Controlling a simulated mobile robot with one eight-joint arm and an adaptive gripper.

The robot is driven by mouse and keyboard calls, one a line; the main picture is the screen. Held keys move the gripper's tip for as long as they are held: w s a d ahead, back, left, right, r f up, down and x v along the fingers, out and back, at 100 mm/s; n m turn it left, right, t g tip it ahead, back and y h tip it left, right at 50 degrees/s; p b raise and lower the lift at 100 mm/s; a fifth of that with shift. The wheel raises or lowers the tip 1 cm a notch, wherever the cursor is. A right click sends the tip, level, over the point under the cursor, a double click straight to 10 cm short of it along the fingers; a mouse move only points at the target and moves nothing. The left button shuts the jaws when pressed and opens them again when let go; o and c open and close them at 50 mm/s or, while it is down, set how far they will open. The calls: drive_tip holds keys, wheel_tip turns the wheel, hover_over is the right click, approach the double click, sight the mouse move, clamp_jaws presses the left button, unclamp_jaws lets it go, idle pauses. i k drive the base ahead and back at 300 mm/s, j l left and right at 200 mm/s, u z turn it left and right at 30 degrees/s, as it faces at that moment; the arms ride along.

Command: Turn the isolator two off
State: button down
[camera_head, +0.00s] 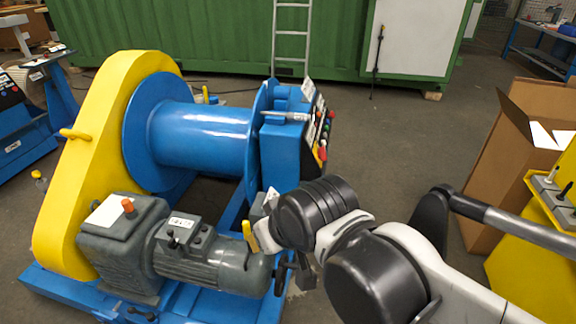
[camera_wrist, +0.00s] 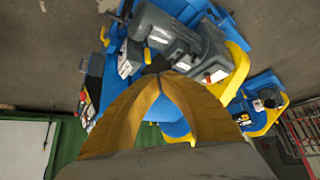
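The winch's control panel (camera_head: 321,132) has several coloured buttons and a red knob (camera_head: 322,153) with yellow around it at its lower end. Its edge also shows at the left in the wrist view (camera_wrist: 86,104). I cannot read any label, so I cannot tell which control is isolator two. My gripper (camera_head: 264,236) is low in front of the panel, beside the grey motor and apart from the panel. In the wrist view its tan fingers (camera_wrist: 157,78) meet at their tips, with nothing clearly between them. A dark part lies just past the tips.
The blue winch drum (camera_head: 200,137), yellow chain guard (camera_head: 85,170) and grey motor (camera_head: 210,258) stand at the left. An open cardboard box (camera_head: 500,170) and a yellow cabinet (camera_head: 515,265) stand at the right. The floor behind the panel is clear up to a green container (camera_head: 200,40).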

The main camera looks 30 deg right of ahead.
sight(322, 153)
drive_tip(key=l+z, duration=0.15)
drive_tip(key=l, duration=0.25)
drive_tip(key=i+l+z, duration=0.2)
drive_tip(key=l, duration=0.2)
drive_tip(key=l+z, duration=0.15)
drive_tip(key=l, duration=0.25)
drive_tip(key=i+l+z, duration=0.15)
drive_tip(key=l, duration=0.2)
drive_tip(key=i+l+z, duration=0.2)
drive_tip(key=l, duration=0.2)
drive_tip(key=k, duration=0.1)
